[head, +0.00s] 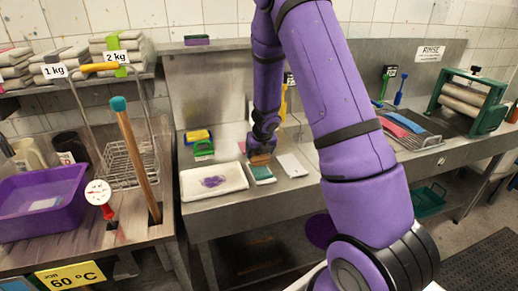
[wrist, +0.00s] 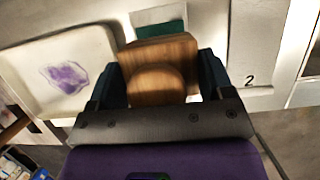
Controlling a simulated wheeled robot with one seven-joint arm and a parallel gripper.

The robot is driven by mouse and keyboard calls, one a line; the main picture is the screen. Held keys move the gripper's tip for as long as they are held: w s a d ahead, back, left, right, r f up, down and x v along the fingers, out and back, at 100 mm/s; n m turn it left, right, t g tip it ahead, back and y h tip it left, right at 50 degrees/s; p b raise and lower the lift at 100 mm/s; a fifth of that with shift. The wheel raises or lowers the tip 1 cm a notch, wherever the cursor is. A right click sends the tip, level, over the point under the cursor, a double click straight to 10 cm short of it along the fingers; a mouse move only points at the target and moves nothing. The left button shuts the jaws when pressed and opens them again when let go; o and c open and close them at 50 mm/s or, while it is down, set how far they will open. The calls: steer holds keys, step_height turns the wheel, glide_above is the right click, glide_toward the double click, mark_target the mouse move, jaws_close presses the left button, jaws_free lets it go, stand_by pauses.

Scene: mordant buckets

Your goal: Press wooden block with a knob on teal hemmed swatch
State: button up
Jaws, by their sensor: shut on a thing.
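My gripper (head: 262,150) is shut on the wooden block (wrist: 160,50), whose round knob faces the wrist camera between the two dark fingers. The block also shows in the head view (head: 260,159), low over the bench. The teal swatch (head: 262,173) lies on a pale board just in front of the block in the head view. In the wrist view the teal swatch (wrist: 163,30) shows beyond the block's far edge, and the block hides part of it. I cannot tell whether the block touches the swatch.
A white tray with a purple stain (head: 190,187) lies to the left, and a pale panel (head: 292,165) to the right. A green-handled block (head: 203,150) and a yellow and blue sponge (head: 197,136) stand behind. A roller press (head: 470,100) stands far right.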

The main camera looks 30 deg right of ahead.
steer(key=shift+a+f, duration=0.15)
steer(key=shift+f, duration=1.1)
steer(key=shift+f, duration=0.25)
stand_by(2.0)
steer(key=shift+r, duration=0.1)
stand_by(3.1)
steer(key=shift+w+r, duration=0.1)
steer(key=shift+r, duration=3.85)
